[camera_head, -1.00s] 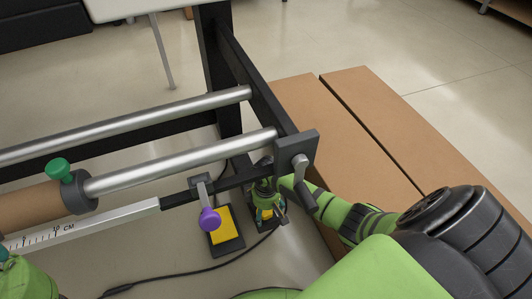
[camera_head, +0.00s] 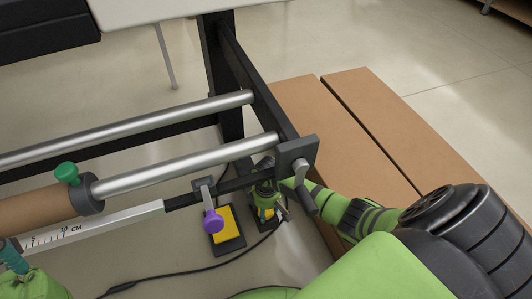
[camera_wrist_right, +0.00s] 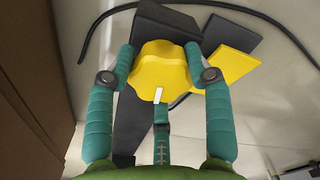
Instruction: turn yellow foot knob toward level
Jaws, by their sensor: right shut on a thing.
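The yellow foot knob (camera_wrist_right: 160,78) is a lobed disc in the middle of the right wrist view, with a white mark on its rim pointing toward the bottom of the picture. My right gripper (camera_wrist_right: 159,64) has its teal fingers closed against both sides of the knob. In the head view my right gripper (camera_head: 267,209) is low by the frame's foot, and the knob is mostly hidden there. Part of my left gripper (camera_head: 12,252) shows at the left edge; its fingertips are not clear.
A purple knob (camera_head: 213,221) hangs from a bracket just left of my right gripper. A black and yellow pad (camera_head: 228,237) lies below it, near a dark cable (camera_head: 180,274). Steel rollers (camera_head: 190,158) cross above. A brown box (camera_head: 375,135) stands at the right.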

